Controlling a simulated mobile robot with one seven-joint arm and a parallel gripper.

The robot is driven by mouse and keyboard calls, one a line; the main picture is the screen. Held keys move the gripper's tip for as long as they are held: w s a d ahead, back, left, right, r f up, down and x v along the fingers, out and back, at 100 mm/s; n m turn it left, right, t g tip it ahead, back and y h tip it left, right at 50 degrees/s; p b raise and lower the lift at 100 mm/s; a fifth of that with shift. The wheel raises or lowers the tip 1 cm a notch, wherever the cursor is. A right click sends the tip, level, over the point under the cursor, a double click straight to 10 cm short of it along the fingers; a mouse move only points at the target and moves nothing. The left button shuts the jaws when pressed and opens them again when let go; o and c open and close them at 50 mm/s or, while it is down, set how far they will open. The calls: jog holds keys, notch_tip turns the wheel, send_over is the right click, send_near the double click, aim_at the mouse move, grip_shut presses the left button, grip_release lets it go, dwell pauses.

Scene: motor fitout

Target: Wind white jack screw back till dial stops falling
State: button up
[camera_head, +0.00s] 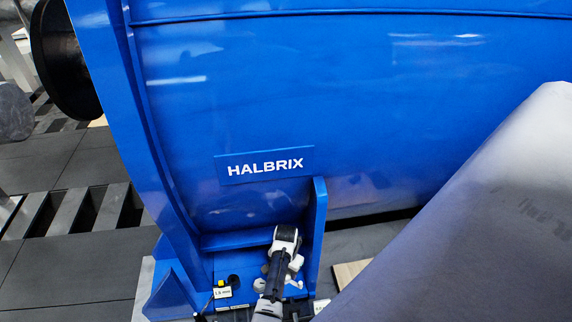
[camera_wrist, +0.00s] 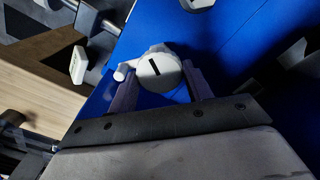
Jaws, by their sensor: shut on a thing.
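The white jack screw (camera_wrist: 158,72) shows in the wrist view as a round white head with a black slot mark and a small white stub at its left. My gripper (camera_wrist: 163,86) has one finger on each side of the head and is shut on it. In the head view my arm reaches down to the blue motor foot (camera_head: 228,262), and its links hide most of the screw and the fingers. A small tag (camera_head: 222,293) with a millimetre figure, too small to read surely, stands left of my arm. I cannot make out a dial face.
The large blue motor housing (camera_head: 350,110) marked HALBRIX rises behind the foot, with an upright blue rib (camera_head: 317,235) close to the right of my arm. A big grey shape fills the lower right of the head view. Dark floor lies open at left.

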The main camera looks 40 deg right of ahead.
jog(key=shift+r+n, duration=0.1)
jog(key=shift+n, duration=0.9)
jog(key=o, duration=1)
notch_tip(320, 180, up, 8)
jog(key=shift+f, duration=0.25)
dwell(0.8)
